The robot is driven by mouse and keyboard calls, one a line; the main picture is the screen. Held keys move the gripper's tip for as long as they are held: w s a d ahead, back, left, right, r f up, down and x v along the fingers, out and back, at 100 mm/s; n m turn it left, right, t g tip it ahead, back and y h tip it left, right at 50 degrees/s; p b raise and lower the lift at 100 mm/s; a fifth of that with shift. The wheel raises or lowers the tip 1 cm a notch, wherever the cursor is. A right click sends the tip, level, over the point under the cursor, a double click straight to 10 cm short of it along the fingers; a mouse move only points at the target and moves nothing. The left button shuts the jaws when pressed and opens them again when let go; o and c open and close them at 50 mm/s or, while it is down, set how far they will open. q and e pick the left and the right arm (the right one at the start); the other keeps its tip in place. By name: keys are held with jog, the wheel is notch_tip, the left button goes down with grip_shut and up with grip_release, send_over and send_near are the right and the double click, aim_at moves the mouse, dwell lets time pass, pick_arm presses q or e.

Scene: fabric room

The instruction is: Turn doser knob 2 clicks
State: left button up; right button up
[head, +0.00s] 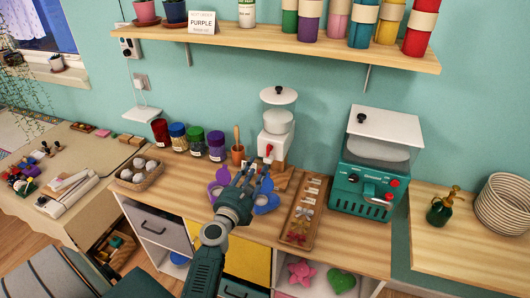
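The white doser (276,127), with a clear-looking upper part and a dark knob on its lid, stands at the back of the wooden counter against the wall. Its small red knob (268,150) is on the front, low down. My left gripper (258,174) reaches up from the bottom of the head view, in front of and below the doser. Its dark fingers look spread and empty, apart from the red knob. My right gripper is not in view.
Coloured jars (196,141) and a mortar-like cup (237,153) stand left of the doser. A shelf (290,44) hangs above.

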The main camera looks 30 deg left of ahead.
aim_at(269, 150)
pick_arm(q)
jog(key=x, duration=0.9)
jog(key=shift+w+b, duration=0.35)
jog(key=shift+w, duration=0.1)
jog(key=shift+d, duration=0.1)
grip_shut()
